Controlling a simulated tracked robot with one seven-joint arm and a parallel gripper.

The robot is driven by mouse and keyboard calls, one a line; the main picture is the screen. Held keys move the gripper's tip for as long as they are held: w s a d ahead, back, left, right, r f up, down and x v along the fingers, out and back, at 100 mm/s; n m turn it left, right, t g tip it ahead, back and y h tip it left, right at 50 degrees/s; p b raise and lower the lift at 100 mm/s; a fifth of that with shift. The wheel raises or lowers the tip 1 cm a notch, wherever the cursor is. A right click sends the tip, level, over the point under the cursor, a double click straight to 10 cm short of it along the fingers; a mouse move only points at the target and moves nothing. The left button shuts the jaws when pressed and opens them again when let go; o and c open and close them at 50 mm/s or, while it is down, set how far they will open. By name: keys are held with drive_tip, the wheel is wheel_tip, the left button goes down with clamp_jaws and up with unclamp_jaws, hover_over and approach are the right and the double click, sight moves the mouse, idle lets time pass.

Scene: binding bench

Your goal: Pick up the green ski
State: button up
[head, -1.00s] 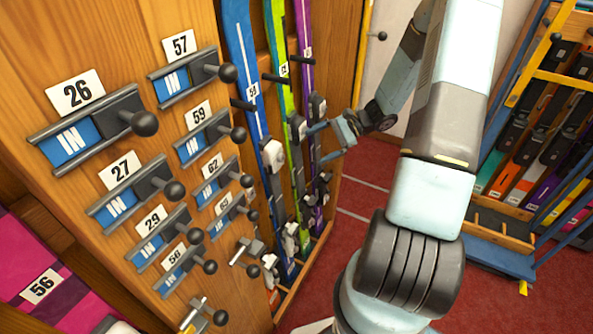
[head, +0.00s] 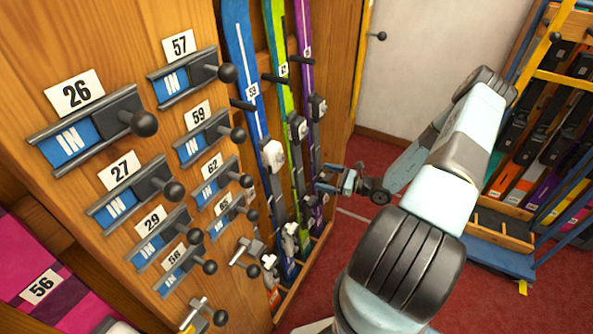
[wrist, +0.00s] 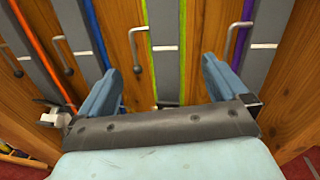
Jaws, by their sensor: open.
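The green ski (head: 279,50) stands upright in the rack in the head view, between the blue ski (head: 240,50) and the purple ski (head: 304,35). My gripper (head: 322,179) is open and empty, at the right side of the skis, beside the lower part of the purple one. In the wrist view, my gripper's (wrist: 159,66) two blue fingers are spread. A grey strip with green edges, the green ski (wrist: 183,40), runs between them in the picture. I cannot tell how far it is from the fingertips; no contact shows.
Dark pegs (head: 302,59) stick out between the skis. A wooden panel (head: 75,35) with numbered sliders and knobs stands at left. Another ski rack (head: 500,240) stands at right. Red carpet (head: 380,160) lies open between.

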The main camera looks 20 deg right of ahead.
sight(301, 173)
drive_tip(key=w+a+f, duration=0.1)
drive_tip(key=w+a, duration=0.1)
drive_tip(key=w+a+f+m+t, duration=0.1)
drive_tip(key=w, duration=0.1)
drive_tip(key=w+a+f+m, duration=0.1)
drive_tip(key=w+a, duration=0.1)
drive_tip(key=shift+a+t+h, duration=0.3)
drive_tip(key=shift+t+h, duration=0.1)
drive_tip(key=shift+s+a+x, duration=0.1)
drive_tip(key=shift+s+x, duration=0.05)
drive_tip(key=shift+x, duration=1.15)
drive_tip(key=shift+s+a+x, duration=0.1)
drive_tip(key=shift+a+x, duration=0.05)
drive_tip(key=shift+x, duration=1.15)
drive_tip(key=shift+r, duration=0.1)
drive_tip(key=shift+c, duration=0.5)
drive_tip(key=shift+r, duration=0.1)
clamp_jaws()
